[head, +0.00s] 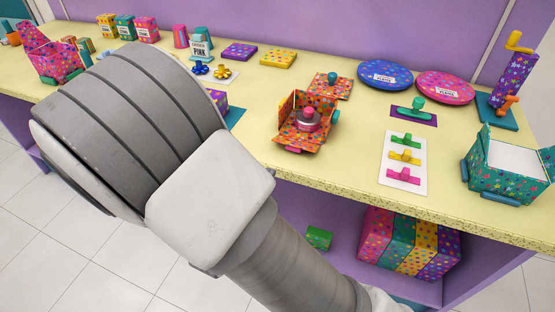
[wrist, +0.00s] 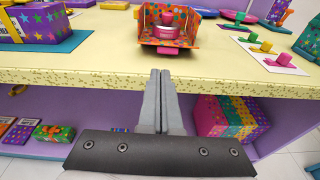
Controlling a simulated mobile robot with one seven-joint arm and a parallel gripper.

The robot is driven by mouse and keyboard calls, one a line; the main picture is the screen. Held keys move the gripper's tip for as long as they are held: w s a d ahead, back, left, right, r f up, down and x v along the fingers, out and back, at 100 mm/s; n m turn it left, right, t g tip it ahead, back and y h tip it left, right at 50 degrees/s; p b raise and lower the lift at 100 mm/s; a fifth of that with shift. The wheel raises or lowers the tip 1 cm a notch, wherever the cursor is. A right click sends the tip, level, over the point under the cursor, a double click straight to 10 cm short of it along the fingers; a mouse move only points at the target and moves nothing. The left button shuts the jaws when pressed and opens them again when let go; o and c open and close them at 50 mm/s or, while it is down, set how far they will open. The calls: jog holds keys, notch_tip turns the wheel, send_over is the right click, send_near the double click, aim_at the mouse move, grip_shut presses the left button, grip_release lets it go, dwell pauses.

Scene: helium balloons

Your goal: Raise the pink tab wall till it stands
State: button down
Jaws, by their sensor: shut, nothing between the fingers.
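An orange spotted box (head: 322,130) stands on the table near its front edge. In the wrist view the box (wrist: 188,26) has side walls raised at left and right. Its front wall (wrist: 166,42) looks folded down flat toward me, with a pink tab (wrist: 167,50) at its near edge. A grey round item with a pink knob (head: 308,117) sits inside the box. My gripper (wrist: 160,72) is shut and empty, in front of the table edge and apart from the tab. In the head view my arm hides the gripper.
An orange panel with a teal knob (head: 331,79) lies behind the box. A white card with colored handles (head: 403,180) lies to its right, and a teal open box (head: 507,178) farther right. A purple gift box (wrist: 38,22) is at left.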

aim_at(286, 147)
jog(key=b+x, duration=0.1)
jog(key=x, duration=0.9)
jog(key=shift+a+f, duration=0.1)
jog(key=shift+a, duration=0.05)
jog(key=shift+r+p, duration=0.3)
jog(key=shift+p, duration=0.2)
jog(key=shift+g, duration=0.3)
